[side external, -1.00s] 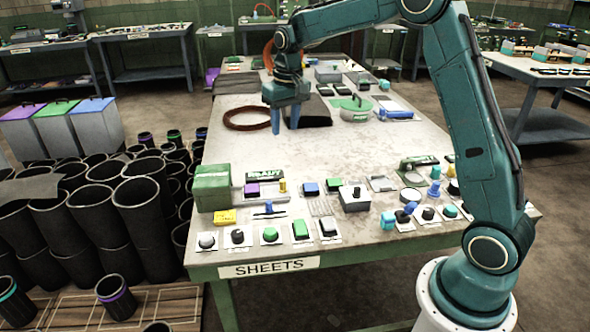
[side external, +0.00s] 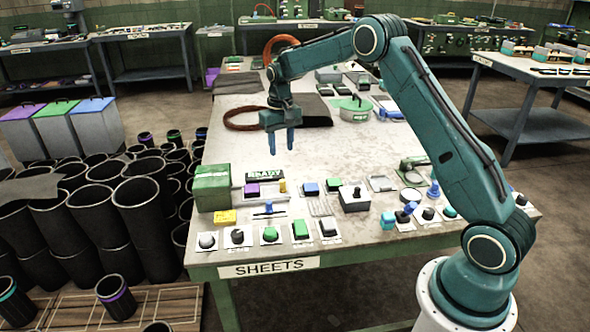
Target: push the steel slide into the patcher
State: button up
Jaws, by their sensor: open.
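My gripper (side external: 282,150) is open and empty, its two blue fingers pointing down above the middle of the table. It is apart from the table things. A green box (side external: 212,188) stands at the table's left edge. Beside it is a green lettered sign (side external: 264,175) over a pale metallic strip that bears a purple block (side external: 252,189) and a yellow upright piece (side external: 282,186). This group may be the patcher with its steel slide, but no label I can read confirms it. My gripper is behind and above this group.
In front are a yellow block (side external: 225,217) and a row of knobs and buttons on pale plates. A coiled hose (side external: 243,118) and a dark sheet (side external: 315,112) lie behind my gripper. Black sleeves (side external: 140,205) stand left of the table. The table's middle right is clear.

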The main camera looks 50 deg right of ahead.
aim_at(282, 180)
notch_tip(282, 180, down, 13)
dwell(0.7)
jog(key=shift+c, duration=0.4)
grip_shut()
